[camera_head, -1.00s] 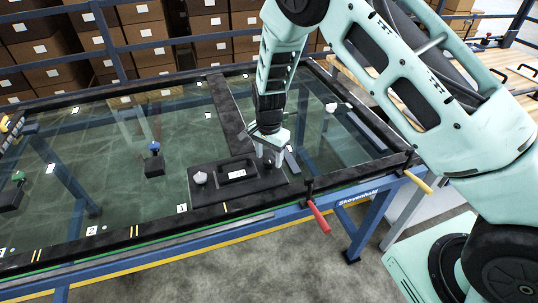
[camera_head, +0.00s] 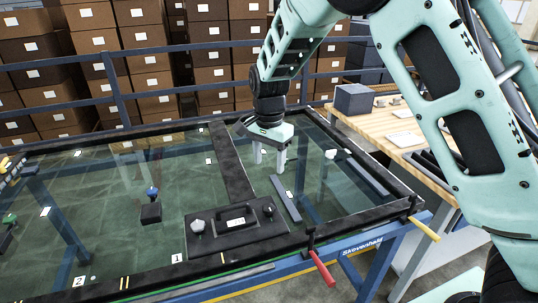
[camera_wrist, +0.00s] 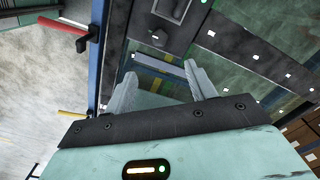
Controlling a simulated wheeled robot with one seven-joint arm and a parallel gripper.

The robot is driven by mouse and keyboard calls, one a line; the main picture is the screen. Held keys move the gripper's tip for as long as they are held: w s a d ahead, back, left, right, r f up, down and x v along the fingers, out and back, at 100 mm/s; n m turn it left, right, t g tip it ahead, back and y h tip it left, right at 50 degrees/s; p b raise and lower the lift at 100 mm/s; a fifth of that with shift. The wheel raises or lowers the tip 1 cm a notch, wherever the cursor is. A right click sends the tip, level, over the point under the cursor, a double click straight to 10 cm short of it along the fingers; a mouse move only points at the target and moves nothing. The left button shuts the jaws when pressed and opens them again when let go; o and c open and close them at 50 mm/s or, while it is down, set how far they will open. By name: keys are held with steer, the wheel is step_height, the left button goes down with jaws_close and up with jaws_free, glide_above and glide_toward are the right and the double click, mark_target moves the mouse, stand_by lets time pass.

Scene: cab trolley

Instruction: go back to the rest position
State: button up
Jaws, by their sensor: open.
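My gripper (camera_head: 269,158) is open and empty. In the head view it hangs above the glass-topped table, behind the black block with a handle (camera_head: 236,224). Its two pale fingers point down. In the wrist view, my gripper (camera_wrist: 160,85) shows its fingers spread apart with only glass and a dark strip beyond them. The black block also shows in part at the top of the wrist view (camera_wrist: 172,10).
The glass table (camera_head: 110,185) has a raised dark frame. A red lever (camera_head: 321,268) and a yellow lever (camera_head: 424,229) stick out at its front. A blue-knobbed block (camera_head: 151,212) stands left. A wooden bench (camera_head: 385,125) is behind right; brown boxes (camera_head: 150,60) stand behind a blue rail.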

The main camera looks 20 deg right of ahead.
steer(key=shift+r, duration=0.9)
steer(key=s+a+r+n+y, duration=0.15)
steer(key=s+a+n, duration=0.3)
steer(key=s, duration=0.45)
steer(key=s+a+r+n, duration=0.3)
steer(key=s+n, duration=0.2)
steer(key=s, duration=0.3)
steer(key=s+d+n, duration=0.1)
steer(key=s+n, duration=0.8)
steer(key=s, duration=0.7)
steer(key=shift+s+d+f+h, duration=0.3)
steer(key=shift+d+f+h, duration=0.05)
steer(key=shift+d+h, duration=0.1)
steer(key=shift+a, duration=0.1)
